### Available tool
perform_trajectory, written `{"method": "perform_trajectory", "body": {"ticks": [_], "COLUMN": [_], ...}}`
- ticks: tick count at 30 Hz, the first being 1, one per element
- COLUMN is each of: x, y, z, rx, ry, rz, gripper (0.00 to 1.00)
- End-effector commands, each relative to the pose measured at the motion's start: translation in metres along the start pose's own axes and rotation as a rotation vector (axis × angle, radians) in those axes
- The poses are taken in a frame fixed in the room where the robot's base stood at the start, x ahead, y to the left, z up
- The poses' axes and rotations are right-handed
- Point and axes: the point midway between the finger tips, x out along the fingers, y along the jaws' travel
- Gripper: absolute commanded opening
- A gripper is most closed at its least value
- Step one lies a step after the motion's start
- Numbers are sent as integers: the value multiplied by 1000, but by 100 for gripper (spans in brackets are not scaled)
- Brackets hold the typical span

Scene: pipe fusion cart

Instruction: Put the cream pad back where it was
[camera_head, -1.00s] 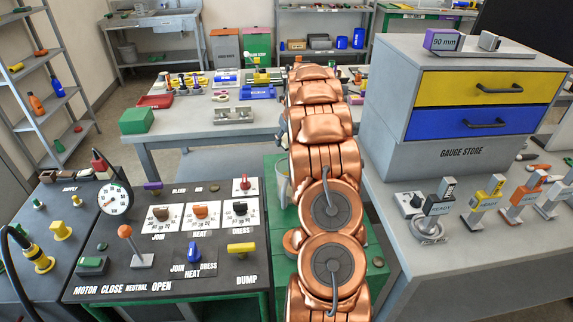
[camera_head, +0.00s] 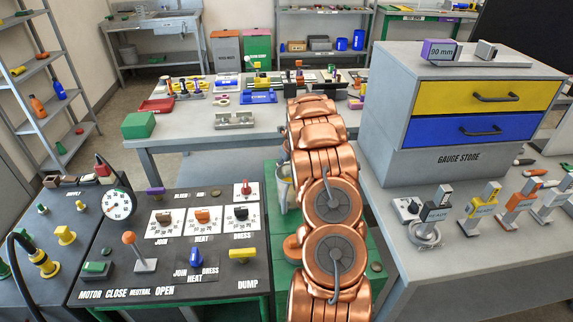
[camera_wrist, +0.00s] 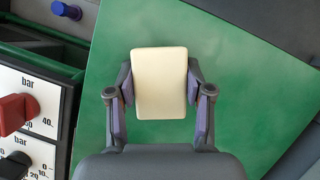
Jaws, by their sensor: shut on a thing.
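The cream pad (camera_wrist: 160,80) is a pale rounded rectangle in the wrist view. My gripper (camera_wrist: 160,92) is shut on it, with one finger against its left side and one against its right. The pad is held above a green surface (camera_wrist: 240,75); I cannot tell how high. In the head view my copper-coloured arm hides the gripper and the pad.
The control panel (camera_head: 118,274) with dials, levers and knobs stands left of my arm. The grey gauge store (camera_head: 400,150) with yellow and blue drawers stands right, beside several tagged tools. A grey workbench (camera_head: 180,140) with parts lies behind. A green box (camera_head: 138,125) sits on it.

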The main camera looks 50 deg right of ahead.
Motion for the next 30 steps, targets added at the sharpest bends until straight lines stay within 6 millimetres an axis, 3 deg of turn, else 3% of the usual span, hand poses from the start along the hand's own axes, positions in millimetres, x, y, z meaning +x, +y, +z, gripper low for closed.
{"method": "perform_trajectory", "body": {"ticks": [4,5,12,23,30], "x": [2,2,2,0,-19], "y": [0,0,0,0,-1], "z": [0,-1,0,0,2], "rx": [0,0,0,0,0], "ry": [0,0,-1,-1,-5], "rz": [0,0,-1,-1,-4], "gripper": [18,53,76,76,76]}}
